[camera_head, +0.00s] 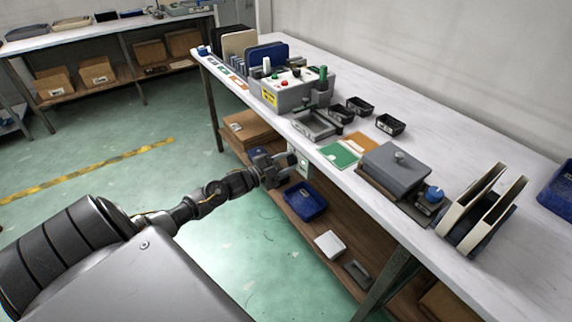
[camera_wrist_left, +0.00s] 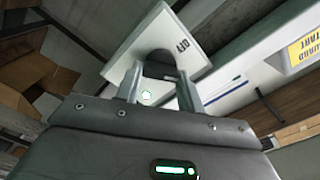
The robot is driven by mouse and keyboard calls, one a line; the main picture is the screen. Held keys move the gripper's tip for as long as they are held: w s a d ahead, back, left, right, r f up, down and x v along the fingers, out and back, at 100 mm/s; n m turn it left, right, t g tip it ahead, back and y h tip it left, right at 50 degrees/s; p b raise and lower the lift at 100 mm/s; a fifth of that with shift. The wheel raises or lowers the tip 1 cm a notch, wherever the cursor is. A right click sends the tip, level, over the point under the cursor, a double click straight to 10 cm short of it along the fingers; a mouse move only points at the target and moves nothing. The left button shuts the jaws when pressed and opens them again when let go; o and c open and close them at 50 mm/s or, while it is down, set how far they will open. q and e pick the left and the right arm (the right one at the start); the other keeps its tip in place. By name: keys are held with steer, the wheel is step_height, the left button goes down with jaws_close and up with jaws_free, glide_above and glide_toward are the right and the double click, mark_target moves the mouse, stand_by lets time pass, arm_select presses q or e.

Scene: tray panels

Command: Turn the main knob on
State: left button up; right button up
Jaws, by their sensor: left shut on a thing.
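My left gripper (camera_head: 292,166) is at the front edge of the workbench, in front of a small pale switch box (camera_head: 305,170) fixed below the tabletop. The left wrist view shows this box (camera_wrist_left: 140,38) as a white panel with dark markings at its upper right. My two fingers (camera_wrist_left: 160,88) are shut on a dark main knob (camera_wrist_left: 160,62), one on either side. My right gripper is not in view.
A blue tray (camera_head: 305,201) is on the lower shelf. The floor to the left is clear.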

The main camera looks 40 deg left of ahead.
arm_select(q)
steer(key=m+b, duration=0.1)
steer(key=m, duration=0.2)
steer(key=shift+f, duration=0.2)
steer(key=shift+m+b, duration=0.4)
steer(key=shift+m, duration=1.4)
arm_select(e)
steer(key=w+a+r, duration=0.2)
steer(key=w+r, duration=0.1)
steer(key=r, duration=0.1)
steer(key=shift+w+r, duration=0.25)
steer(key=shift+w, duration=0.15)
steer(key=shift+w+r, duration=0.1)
arm_select(q)
steer(key=o, duration=1)
steer(key=shift+s, duration=0.15)
